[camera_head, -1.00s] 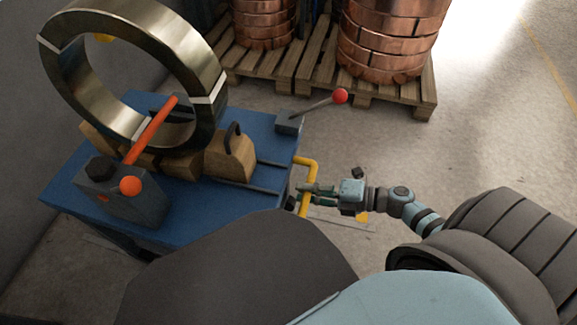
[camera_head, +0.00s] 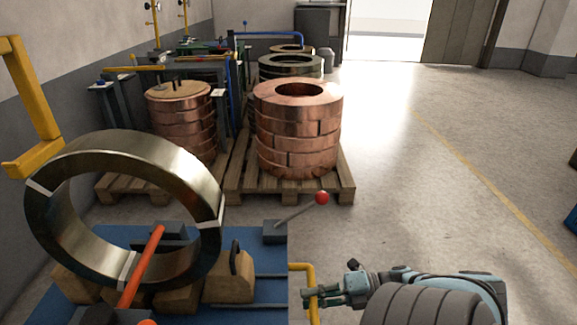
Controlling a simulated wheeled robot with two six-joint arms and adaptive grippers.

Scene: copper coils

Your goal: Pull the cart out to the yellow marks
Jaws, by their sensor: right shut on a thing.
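The blue cart (camera_head: 262,262) stands at the lower left and carries a large metal ring (camera_head: 48,225) upright on wooden blocks (camera_head: 180,300). A yellow handle (camera_head: 311,310) rises at the cart's right end. My right gripper (camera_head: 312,297) is shut on this handle, reaching it from the right. An orange lever (camera_head: 141,268) and a lever with a red knob (camera_head: 322,198) stand on the cart. The cart's lower parts are cut off by the frame. My left gripper is out of view.
Copper coils (camera_head: 298,130) stand on wooden pallets (camera_head: 290,192) just behind the cart. A yellow bracket (camera_head: 32,95) is on the left wall.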

